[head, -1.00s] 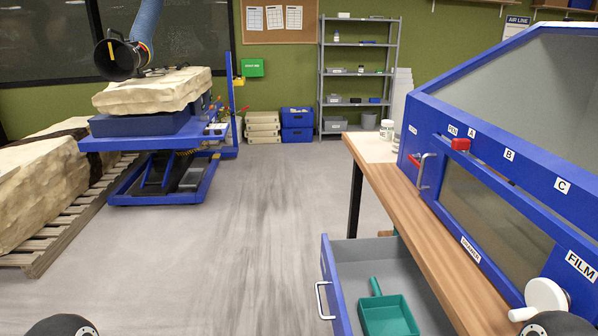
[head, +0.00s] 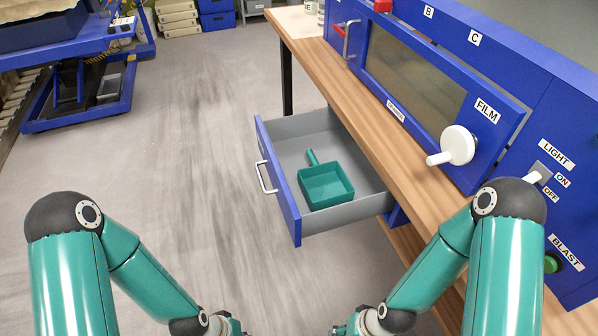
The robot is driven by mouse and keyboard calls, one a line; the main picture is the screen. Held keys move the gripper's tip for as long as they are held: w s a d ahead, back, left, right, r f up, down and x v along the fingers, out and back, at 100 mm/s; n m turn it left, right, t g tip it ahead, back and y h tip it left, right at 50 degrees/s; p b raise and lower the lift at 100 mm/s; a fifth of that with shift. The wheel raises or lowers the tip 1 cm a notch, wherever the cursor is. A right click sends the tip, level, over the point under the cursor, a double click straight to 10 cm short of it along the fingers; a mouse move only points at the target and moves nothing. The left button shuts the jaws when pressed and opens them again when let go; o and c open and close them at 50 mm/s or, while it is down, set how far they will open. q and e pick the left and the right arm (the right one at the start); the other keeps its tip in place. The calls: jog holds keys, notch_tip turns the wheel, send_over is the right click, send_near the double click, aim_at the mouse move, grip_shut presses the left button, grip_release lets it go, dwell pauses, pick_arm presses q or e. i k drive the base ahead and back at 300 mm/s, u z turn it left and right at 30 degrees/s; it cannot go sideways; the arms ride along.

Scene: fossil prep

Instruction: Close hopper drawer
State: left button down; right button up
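The hopper drawer (head: 281,197) stands pulled out from under the wooden bench, in the middle of the head view. It has a blue front with a silver bar handle (head: 264,178) facing left and a grey inside. A teal scoop (head: 326,186) lies in it. My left arm and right arm come in from the bottom of the picture, below and in front of the drawer. Their ends reach the bottom edge, apart from the drawer, and the gripper fingers cannot be made out.
The wooden bench (head: 358,105) runs along the right above the drawer. On it stands a blue cabinet with a window (head: 410,82), a white crank (head: 457,146) and switches. A blue lift table (head: 72,109) stands at the upper left. The grey floor left of the drawer is clear.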

aim_at(283, 143)
jog(key=z, duration=0.2)
jog(key=k, duration=0.85)
jog(key=u, duration=0.35)
jog(key=i, duration=1.2)
jog(key=z, duration=0.2)
